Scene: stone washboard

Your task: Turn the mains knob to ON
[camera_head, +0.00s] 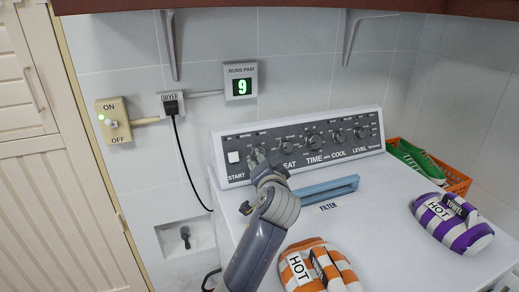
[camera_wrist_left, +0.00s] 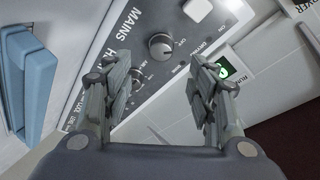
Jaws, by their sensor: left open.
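The mains knob (camera_wrist_left: 162,46) is a round grey knob on the dryer's dark control panel (camera_head: 235,171), with the word MAINS printed beside it in the left wrist view. Small lettering surrounds the knob; I cannot tell clearly which mark it points to. My left gripper (camera_head: 256,158) reaches up to the left part of the panel and hides the knob in the head view. In the left wrist view the gripper (camera_wrist_left: 162,82) is open and empty, its fingers apart, with the knob beyond the gap between them. Contact is not visible. My right gripper is not in view.
A white START button (camera_head: 233,157) sits left of my gripper. More knobs (camera_head: 314,141) line the panel to the right. A blue filter handle (camera_head: 330,188) and rolled towels (camera_head: 452,222) are on the dryer top. A wall ON/OFF switch (camera_head: 113,122) and a counter reading 9 (camera_head: 241,87) are behind.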

